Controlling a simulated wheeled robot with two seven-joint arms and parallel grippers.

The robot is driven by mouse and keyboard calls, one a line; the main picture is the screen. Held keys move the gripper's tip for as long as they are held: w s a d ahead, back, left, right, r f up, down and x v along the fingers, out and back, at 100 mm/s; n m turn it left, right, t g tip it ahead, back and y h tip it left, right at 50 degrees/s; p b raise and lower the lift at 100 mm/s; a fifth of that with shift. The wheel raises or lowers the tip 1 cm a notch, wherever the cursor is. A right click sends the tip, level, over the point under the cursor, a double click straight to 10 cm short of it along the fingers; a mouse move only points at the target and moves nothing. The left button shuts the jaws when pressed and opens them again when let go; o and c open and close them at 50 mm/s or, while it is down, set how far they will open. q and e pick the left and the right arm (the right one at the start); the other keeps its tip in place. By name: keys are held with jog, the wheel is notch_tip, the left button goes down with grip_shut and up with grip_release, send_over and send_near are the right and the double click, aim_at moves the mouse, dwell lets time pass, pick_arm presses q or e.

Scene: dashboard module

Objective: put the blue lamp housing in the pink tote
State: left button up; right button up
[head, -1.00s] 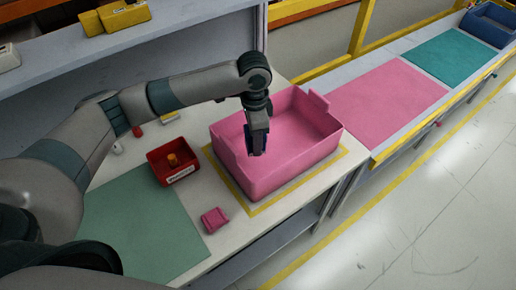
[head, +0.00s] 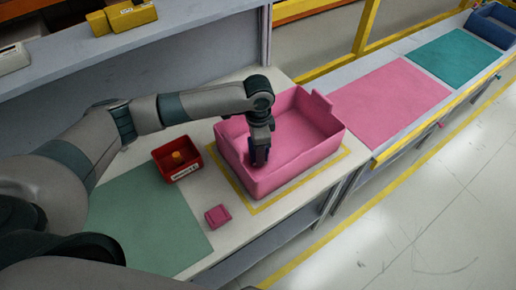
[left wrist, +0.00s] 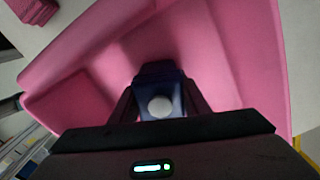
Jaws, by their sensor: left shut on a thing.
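The pink tote (head: 318,139) stands on the table inside a yellow taped outline. My left gripper (head: 260,160) points down into the tote, inside its near left part. In the left wrist view my left gripper (left wrist: 160,100) is shut on the blue lamp housing (left wrist: 158,74), a dark blue piece with a pale round spot. The tote's pink walls and floor (left wrist: 225,50) surround it there. I cannot tell whether the housing touches the tote floor. In the head view the housing is mostly hidden by the gripper. My right gripper is not in view.
A red bin (head: 177,160) with an orange-yellow piece in it stands left of the tote. A small pink part (head: 218,215) lies in front of it. A green mat (head: 150,220) covers the table's near left. A pink mat (head: 392,100) lies on the bench to the right.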

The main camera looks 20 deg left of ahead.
pick_arm(q)
jog(key=shift+f, duration=0.15)
jog(key=o, duration=1.2)
jog(key=shift+c, duration=0.2)
notch_tip(320, 180, up, 11)
jog(key=b, duration=0.3)
jog(key=shift+f, duration=0.1)
jog(key=shift+r, duration=0.8)
